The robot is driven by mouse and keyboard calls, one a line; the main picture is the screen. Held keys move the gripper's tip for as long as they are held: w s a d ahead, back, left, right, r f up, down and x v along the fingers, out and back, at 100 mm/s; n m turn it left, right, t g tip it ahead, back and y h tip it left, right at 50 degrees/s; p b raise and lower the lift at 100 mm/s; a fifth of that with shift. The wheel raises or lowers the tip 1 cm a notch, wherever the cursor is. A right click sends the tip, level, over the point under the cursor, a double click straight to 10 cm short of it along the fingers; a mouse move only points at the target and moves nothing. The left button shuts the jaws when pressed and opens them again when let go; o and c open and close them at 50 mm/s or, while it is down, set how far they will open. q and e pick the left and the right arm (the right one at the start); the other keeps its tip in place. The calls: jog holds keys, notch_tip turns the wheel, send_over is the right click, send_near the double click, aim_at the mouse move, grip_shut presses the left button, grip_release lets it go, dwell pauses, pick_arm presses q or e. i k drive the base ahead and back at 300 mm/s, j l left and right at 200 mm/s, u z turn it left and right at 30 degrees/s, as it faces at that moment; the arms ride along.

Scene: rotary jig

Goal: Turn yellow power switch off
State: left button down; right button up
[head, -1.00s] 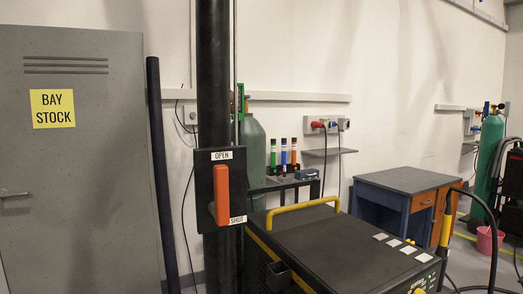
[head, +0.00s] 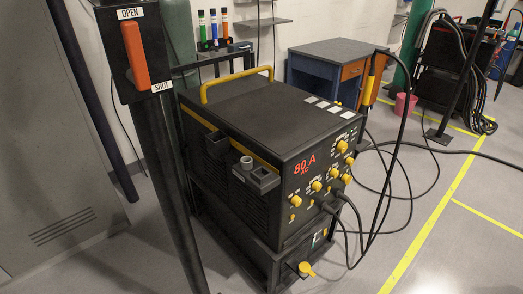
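A black welding power unit (head: 262,112) with a red "80 A" display stands in the middle of the head view. Several yellow knobs (head: 317,186) sit on its front panel. A larger yellow switch handle (head: 306,268) is low on the front of the black lower section, beside a small label plate. I cannot tell from here which position it marks. Cables plugged in at the front hang near it. Neither of my grippers is in view.
A black post with an orange OPEN/SHUT lever (head: 133,52) stands left of the unit. Cables (head: 372,190) loop over the floor to its right. A desk (head: 335,65) and pink bucket (head: 405,104) stand behind. Floor in front right, with yellow lines (head: 432,222), is clear.

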aim_at(345, 179)
jog(key=i+l, duration=0.65)
jog(key=l, duration=0.15)
